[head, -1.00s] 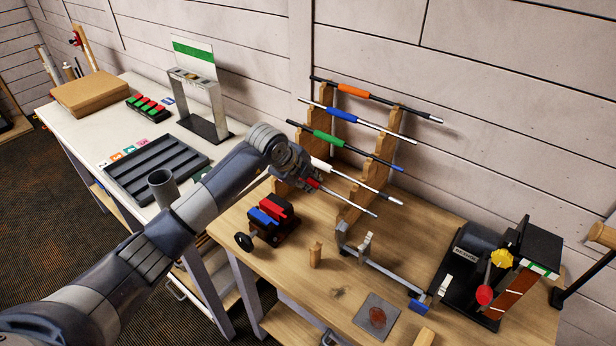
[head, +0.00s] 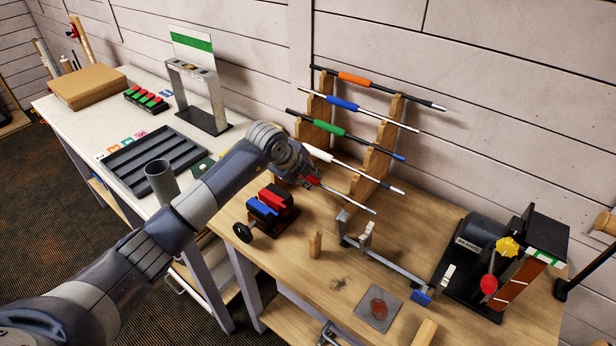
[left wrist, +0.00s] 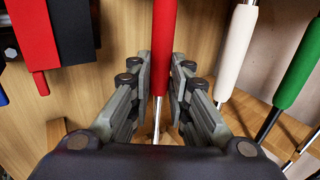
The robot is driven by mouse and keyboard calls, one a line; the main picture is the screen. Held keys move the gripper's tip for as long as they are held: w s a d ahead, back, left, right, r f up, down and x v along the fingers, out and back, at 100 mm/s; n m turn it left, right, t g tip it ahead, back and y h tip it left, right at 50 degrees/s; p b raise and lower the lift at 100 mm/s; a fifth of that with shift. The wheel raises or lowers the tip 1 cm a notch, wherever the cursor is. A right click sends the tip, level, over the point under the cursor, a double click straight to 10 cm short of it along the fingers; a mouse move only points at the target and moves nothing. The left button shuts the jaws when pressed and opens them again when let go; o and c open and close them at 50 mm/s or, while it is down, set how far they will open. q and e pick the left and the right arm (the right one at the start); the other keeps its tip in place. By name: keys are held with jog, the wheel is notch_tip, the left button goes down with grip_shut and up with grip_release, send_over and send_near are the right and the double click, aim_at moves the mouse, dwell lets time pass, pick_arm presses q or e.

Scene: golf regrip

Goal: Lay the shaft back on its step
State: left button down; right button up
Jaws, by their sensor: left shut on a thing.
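My left gripper (head: 306,176) is shut on the shaft with the red grip (head: 314,181). In the left wrist view the red grip (left wrist: 164,45) runs between the two fingers (left wrist: 160,85), with bare metal shaft below it. In the head view the shaft's metal end points down and right, near the lowest front part of the stepped wooden rack (head: 369,180). I cannot tell whether the shaft touches the rack. Shafts with orange (head: 355,79), blue (head: 343,103), green (head: 329,128) and white (head: 318,153) grips lie on the higher steps. My right gripper is not in view.
A red and blue clamp (head: 268,203) stands left of the rack, close under my left arm. A black tray (head: 150,160) lies on the white table.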

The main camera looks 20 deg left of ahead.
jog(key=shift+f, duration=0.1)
pick_arm(q)
jog(key=c, duration=1.5)
grip_release()
jog(key=shift+c, duration=0.2)
jog(key=shift+o, duration=0.6)
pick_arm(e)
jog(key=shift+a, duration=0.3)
pick_arm(q)
jog(key=shift+f, duration=0.1)
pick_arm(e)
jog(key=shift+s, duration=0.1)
pick_arm(q)
jog(key=shift+s+a+r, duration=0.1)
jog(key=shift+s+r, duration=0.1)
jog(key=shift+r, duration=0.25)
jog(key=v, duration=1.1)
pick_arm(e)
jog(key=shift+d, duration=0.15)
